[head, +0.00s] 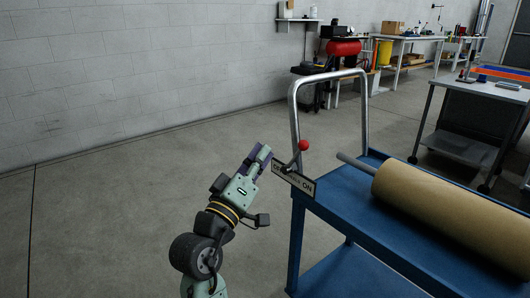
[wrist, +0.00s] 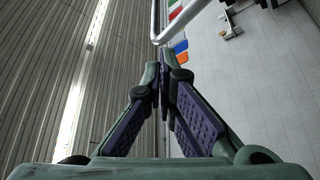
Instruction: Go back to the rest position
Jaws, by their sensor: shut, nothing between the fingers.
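My gripper (head: 260,158) is in the middle of the head view, at the left of the blue cart (head: 330,200), close to the cart's label plate and red-knobbed lever. It is shut and empty. In the wrist view its two purple-padded fingers (wrist: 165,75) meet at the tips, with nothing between them. The lever (head: 303,146) has a red ball knob and stands by a plate (head: 293,182) that reads "ON" at its right end; the other lettering is partly hard to read. The fingertips look apart from the lever, though depth is hard to judge.
A large tan roll (head: 440,205) on a grey bar lies on the cart. The cart's metal handle (head: 295,100) rises behind the lever. A grey table (head: 480,92) stands at the right, and workbenches (head: 410,38) line the back. The floor (head: 100,220) at the left is clear.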

